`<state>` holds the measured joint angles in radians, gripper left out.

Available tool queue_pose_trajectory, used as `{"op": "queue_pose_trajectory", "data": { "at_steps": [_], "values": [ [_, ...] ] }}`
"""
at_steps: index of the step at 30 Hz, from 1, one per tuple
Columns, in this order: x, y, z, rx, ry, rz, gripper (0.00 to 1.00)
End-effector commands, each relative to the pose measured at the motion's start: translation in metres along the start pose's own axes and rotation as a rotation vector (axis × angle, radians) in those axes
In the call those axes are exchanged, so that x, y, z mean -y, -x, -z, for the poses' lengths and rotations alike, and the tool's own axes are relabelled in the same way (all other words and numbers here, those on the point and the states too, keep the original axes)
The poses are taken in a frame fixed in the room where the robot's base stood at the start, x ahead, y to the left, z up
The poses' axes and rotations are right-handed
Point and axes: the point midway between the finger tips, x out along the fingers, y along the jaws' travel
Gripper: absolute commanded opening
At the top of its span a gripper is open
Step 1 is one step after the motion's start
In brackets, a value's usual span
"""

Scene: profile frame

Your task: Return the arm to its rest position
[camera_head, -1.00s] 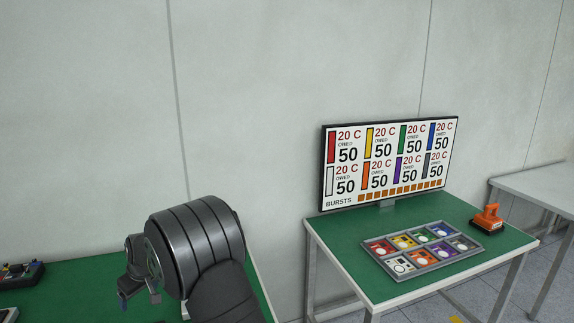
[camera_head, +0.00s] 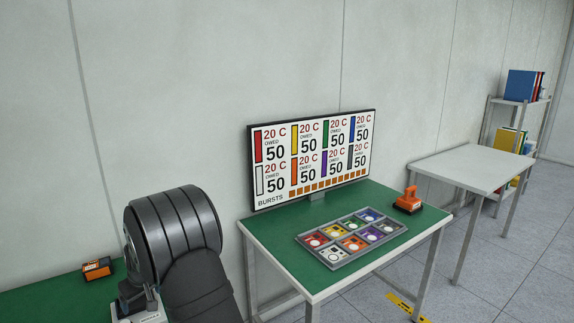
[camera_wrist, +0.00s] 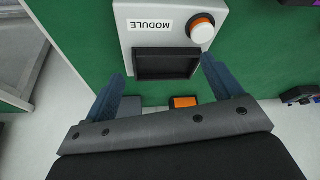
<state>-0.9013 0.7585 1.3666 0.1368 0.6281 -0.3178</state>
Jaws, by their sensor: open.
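My dark arm fills the lower left of the head view, its gripper end mostly hidden behind the thick ribbed link. In the wrist view my gripper (camera_wrist: 163,80) shows two blue fingers spread wide apart with nothing held between them. Beyond the fingertips is a light grey box marked MODULE (camera_wrist: 168,24), with a dark recess and an orange-ringed white knob. Its pale edge shows below my arm in the head view (camera_head: 150,317).
An orange and black block (camera_head: 98,269) lies on the left green table (camera_head: 40,300). A second green table (camera_head: 275,240) carries a screen (camera_head: 312,160), a grey tray of coloured modules (camera_head: 302,238) and an orange tool (camera_head: 409,201). A bare pale table (camera_head: 470,165) stands at right.

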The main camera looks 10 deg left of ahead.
Motion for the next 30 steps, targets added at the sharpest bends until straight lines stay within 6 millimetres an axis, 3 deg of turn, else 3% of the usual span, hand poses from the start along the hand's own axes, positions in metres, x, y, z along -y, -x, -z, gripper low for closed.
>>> {"op": "queue_pose_trajectory", "data": {
  "at_steps": [12, 30],
  "values": [
    [-0.077, 0.006, -0.037, 0.004, -0.143, -0.062, 0.84],
    [-0.174, 0.022, -0.106, 0.009, -0.348, -0.150, 0.84]
  ]
}}
